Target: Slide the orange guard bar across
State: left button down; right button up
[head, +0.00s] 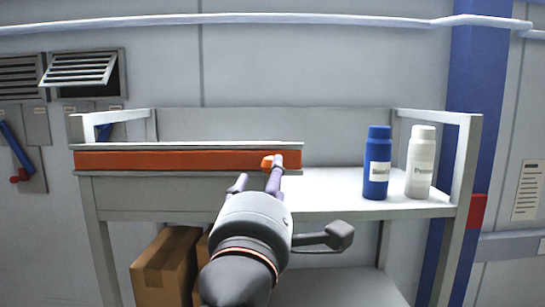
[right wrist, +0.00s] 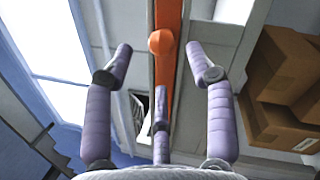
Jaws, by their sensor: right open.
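The orange guard bar (head: 170,160) lies level along the front left of the shelf unit, between pale rails. Its round orange knob (head: 267,162) stands out near the bar's right end. My right gripper (head: 258,171) is open in front of this end. In the right wrist view the knob (right wrist: 161,42) lies between the spread purple fingertips of the right gripper (right wrist: 159,50), with the bar (right wrist: 173,60) behind it. I cannot tell whether any finger touches the knob. My left gripper is not in view.
The shelf unit (head: 330,207) has an open right half. A blue bottle (head: 377,165) and a white bottle (head: 421,165) stand there. Cardboard boxes (head: 165,268) sit below the bar on the left. A blue post (head: 478,80) rises behind the right side.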

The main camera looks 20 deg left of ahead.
aim_at(269, 170)
jog(key=p+x, duration=0.1)
jog(key=x, duration=0.4)
jog(key=shift+w+p, duration=0.15)
jog(key=shift+p, duration=0.15)
jog(key=shift+w+a+r+p, duration=0.15)
jog(key=shift+w+p, duration=0.15)
jog(key=shift+w, duration=0.4)
jog(key=shift+w, duration=0.1)
grip_shut()
